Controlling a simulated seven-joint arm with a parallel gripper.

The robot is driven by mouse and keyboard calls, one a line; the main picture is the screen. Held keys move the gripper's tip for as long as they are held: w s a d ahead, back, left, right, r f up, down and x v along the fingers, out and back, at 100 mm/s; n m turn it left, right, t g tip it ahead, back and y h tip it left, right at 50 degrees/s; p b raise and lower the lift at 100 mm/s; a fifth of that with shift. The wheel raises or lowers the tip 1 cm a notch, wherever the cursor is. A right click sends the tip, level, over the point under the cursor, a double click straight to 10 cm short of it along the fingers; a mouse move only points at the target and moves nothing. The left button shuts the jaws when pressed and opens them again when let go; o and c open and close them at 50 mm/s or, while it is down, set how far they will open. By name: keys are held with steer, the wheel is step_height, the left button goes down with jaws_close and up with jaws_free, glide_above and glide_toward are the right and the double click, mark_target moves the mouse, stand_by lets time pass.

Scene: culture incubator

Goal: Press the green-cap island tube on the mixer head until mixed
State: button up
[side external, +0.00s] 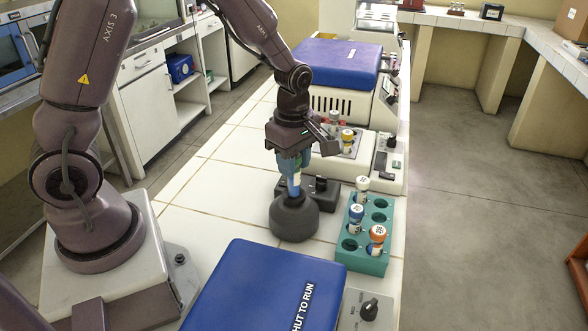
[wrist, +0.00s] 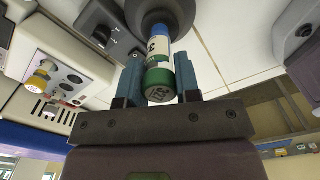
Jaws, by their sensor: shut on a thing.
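The green-cap tube (wrist: 158,62) is upright between the fingers of my gripper (wrist: 158,85), which is shut on it around the green cap. In the side view my gripper (side external: 291,158) points down and the tube (side external: 294,184) shows below its fingers. The tube's lower end is at the top of the dark round mixer head (side external: 294,218); the mixer head also shows in the wrist view (wrist: 160,14). The tube's tip is at the head's cup, and I cannot tell how hard it presses.
A teal rack (side external: 364,258) with several capped tubes stands to the right of the mixer. A blue-lidded machine (side external: 262,290) is in front, and another blue-lidded machine (side external: 335,62) is behind. A block with a yellow-capped tube (side external: 347,137) is behind the mixer. White tiles at left are clear.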

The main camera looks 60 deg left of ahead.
steer(key=shift+r, duration=0.1)
stand_by(0.3)
steer(key=shift+r, duration=2.95)
